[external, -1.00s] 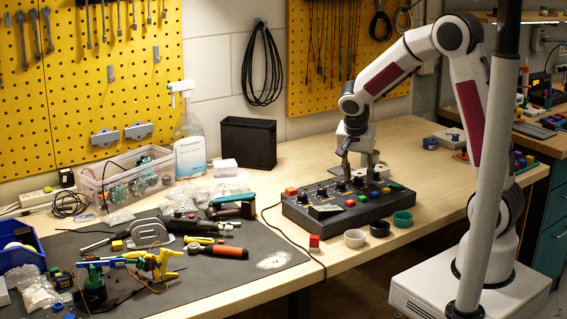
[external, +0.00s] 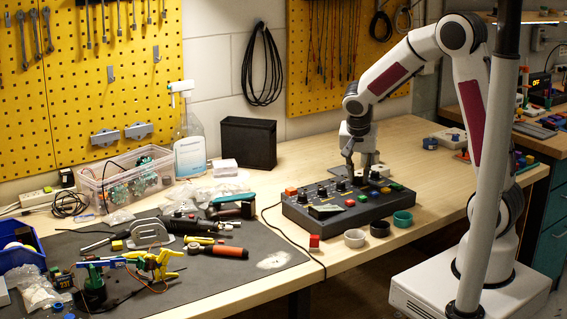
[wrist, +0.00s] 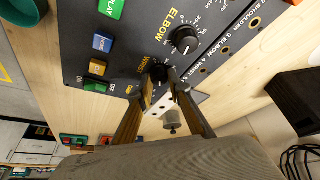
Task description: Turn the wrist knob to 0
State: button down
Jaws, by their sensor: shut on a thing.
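The dark control box (external: 340,215) stands on the wooden bench, with a row of black knobs and coloured buttons on top. In the wrist view, the black wrist knob (wrist: 159,73) sits beside the printed word WRIST, partly covered by my fingers. My gripper (wrist: 161,84) has one finger on each side of this knob and is shut on it.
The elbow knob (wrist: 186,40) is close beside the gripped knob. Blue, orange and green buttons line the box's other side. White, black and teal bowls (external: 403,218) stand in front of the box. The bench (external: 420,150) behind and right is mostly clear.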

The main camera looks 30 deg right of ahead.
jog(key=shift+s+d+n+t+y, duration=0.1)
jog(key=shift+n+t+y, duration=0.25)
jog(key=shift+n, duration=0.95)
jog(key=shift+n+t+y, duration=0.15)
jog(key=shift+n+y, duration=0.3)
jog(key=shift+n, duration=1.35)
jog(key=shift+d+n+y, duration=0.1)
jog(key=shift+n+y, duration=0.65)
jog(key=shift+n, duration=0.9)
jog(key=shift+d+n+y, duration=0.1)
jog(key=shift+n+y, duration=0.65)
jog(key=shift+n, duration=0.9)
jog(key=shift+n+y, duration=0.4)
jog(key=shift+n, duration=0.8)
jog(key=shift+d+n+g+y, duration=0.1)
jog(key=shift+n+g+y, duration=0.25)
jog(key=shift+n, duration=0.7)
jog(key=shift+d+n+g+y, duration=0.1)
jog(key=shift+n+g+y, duration=0.2)
jog(key=shift+n, duration=0.75)
jog(key=shift+n+g+y, duration=0.3)
jog(key=shift+n+g, duration=0.2)
jog(key=shift+n, duration=1.1)
jog(key=shift+n+g+y, duration=0.25)
jog(key=shift+n+g, duration=0.2)
jog(key=shift+n, duration=1.15)
